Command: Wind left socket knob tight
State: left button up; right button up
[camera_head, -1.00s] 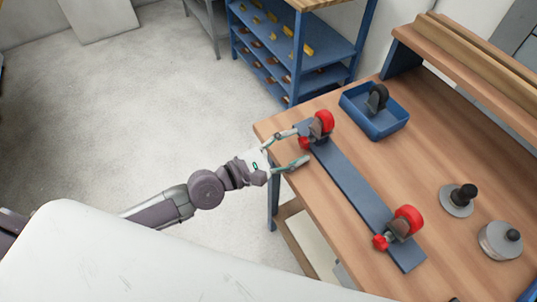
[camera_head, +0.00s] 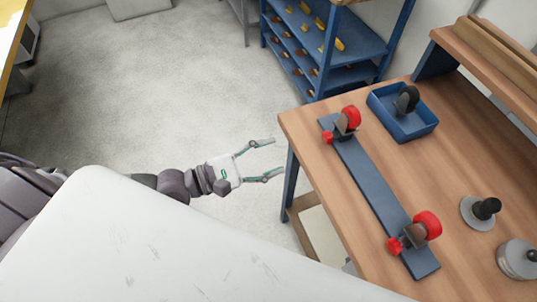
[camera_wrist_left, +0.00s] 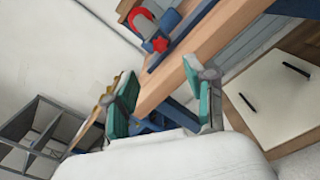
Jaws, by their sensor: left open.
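The left socket (camera_head: 346,121) is a grey-brown holder with a red ring at the far left end of a blue bar (camera_head: 371,185). Its small red knob (camera_head: 327,138) sticks out toward the table's left edge. My left gripper (camera_head: 277,157) is open and empty, out beyond that edge and clear of the knob. In the left wrist view the knob (camera_wrist_left: 160,45) shows ahead, beyond the open teal fingers. A second socket (camera_head: 427,226) with its red knob (camera_head: 394,246) sits at the near end of the bar. My right gripper is not in view.
A blue tray (camera_head: 375,106) holding a dark wheel-like part (camera_head: 408,98) stands behind the left socket. Two round grey parts (camera_head: 481,221) (camera_head: 515,268) with black knobs lie at the right. A blue shelf rack (camera_head: 322,60) stands behind the wooden table (camera_head: 330,205). The floor at the left is clear.

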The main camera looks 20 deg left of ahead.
pick_arm(q)
notch_tip(320, 180, up, 9)
jog(key=d+m+t+h+p, duration=0.2)
jog(key=m+h+p, duration=0.25)
jog(key=m, duration=1.15)
jog(key=m+g+y+p, duration=0.2)
jog(key=m+y+p, duration=0.25)
jog(key=m, duration=0.95)
send_near(325, 138)
jog(key=p+x, duration=0.1)
jog(key=x, duration=0.7)
jog(key=shift+w+d, duration=0.2)
jog(key=shift+w, duration=0.1)
grip_shut()
